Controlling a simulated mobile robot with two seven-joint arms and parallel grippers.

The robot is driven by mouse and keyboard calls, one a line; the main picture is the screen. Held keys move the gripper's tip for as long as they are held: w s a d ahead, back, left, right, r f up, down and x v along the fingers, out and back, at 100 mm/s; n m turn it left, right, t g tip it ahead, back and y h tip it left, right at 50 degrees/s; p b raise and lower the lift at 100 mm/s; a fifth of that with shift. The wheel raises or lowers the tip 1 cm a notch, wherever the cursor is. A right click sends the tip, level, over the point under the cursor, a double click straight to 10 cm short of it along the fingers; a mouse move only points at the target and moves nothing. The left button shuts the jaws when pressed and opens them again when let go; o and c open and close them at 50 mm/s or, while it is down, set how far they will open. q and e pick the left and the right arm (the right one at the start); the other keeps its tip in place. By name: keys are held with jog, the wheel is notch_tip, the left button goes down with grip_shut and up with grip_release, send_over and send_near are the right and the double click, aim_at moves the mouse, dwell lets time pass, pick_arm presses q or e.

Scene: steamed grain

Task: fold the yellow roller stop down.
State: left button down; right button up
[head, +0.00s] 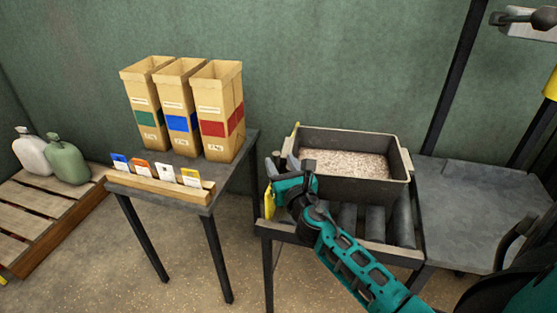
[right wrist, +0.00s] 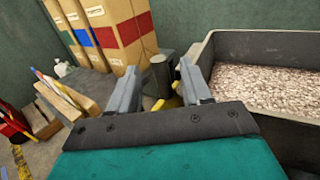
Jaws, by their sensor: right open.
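A yellow part, apparently the roller stop (head: 269,202), shows at the left end of the roller stand, mostly behind my right gripper. Yellow also shows between and below the fingers in the right wrist view (right wrist: 165,103); its full shape and angle are hidden. My right gripper (head: 284,165) is open at the left end of the stand, beside the grey bin. In the right wrist view its two fingers (right wrist: 160,82) stand apart, with a dark grey cylindrical post beyond them. I cannot tell whether they touch the yellow part.
The grey bin of grain (head: 360,188) sits on the rollers (head: 376,222), close right of my right gripper. Left is a table (head: 182,160) with three tall cartons (head: 215,105) and a wooden card holder (head: 160,187). A grey bench (head: 465,200) adjoins the stand's right side.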

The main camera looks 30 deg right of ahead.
jog(key=shift+x, duration=1.3)
jog(key=shift+c, duration=0.2)
grip_shut()
